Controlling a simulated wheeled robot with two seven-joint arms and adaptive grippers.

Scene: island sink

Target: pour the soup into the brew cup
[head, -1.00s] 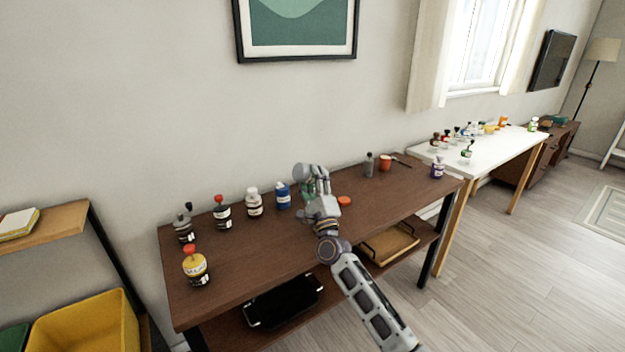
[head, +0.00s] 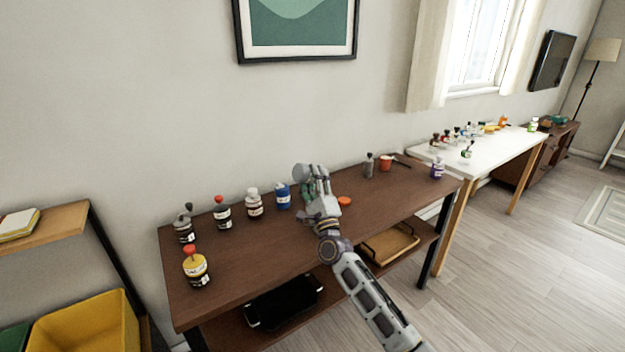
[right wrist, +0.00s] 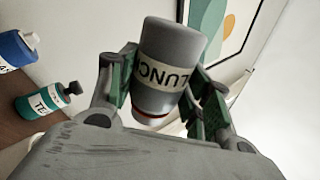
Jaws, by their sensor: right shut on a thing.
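My right gripper (head: 318,186) is shut on a grey lunch jar (head: 300,172), above the back half of the brown table. In the right wrist view the jar (right wrist: 171,62) sits between the two fingers. Its pale label reads "LUNC", upside down in that view, and a red band shows near its lower end. Its inside is hidden, so no soup is seen. A small orange cup (head: 385,162), possibly the brew cup, stands at the table's back right, apart from the gripper. A flat orange round thing (head: 344,201) lies right of the gripper. My left gripper is out of view.
Several bottles, including a blue one (head: 283,196) and a yellow one (head: 195,267), stand on the table's left half. A teal bottle (right wrist: 48,101) is near the gripper. A grey bottle (head: 369,165) stands beside the orange cup. The table's front middle is clear.

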